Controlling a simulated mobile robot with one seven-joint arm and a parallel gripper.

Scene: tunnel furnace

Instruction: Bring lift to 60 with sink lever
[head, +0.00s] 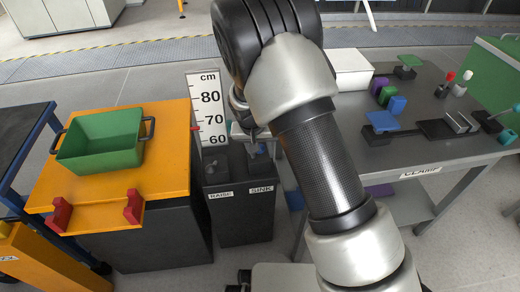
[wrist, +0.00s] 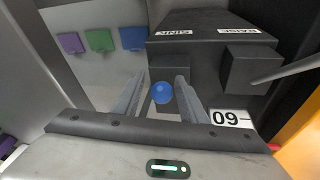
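The orange lift platform (head: 165,165) carries a green bin (head: 103,142). A white cm scale (head: 209,92) behind it reads 80, 70 and 60; a small red pointer (head: 195,128) at the platform's edge appears between 70 and 60. The dark lever console (head: 240,212) has RAISE and SINK labels, and shows upside down in the wrist view (wrist: 195,55). The sink lever's blue knob (wrist: 162,92) is between the fingers of my gripper (wrist: 161,88), with visible gaps on both sides. The gripper is open. In the head view my arm partly hides the levers.
The raise lever's grey rod (wrist: 288,70) extends beside the gripper. A grey table (head: 440,150) with colored blocks and a clamp stands on the right. A dark blue-framed cart (head: 22,135) stands left of the lift.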

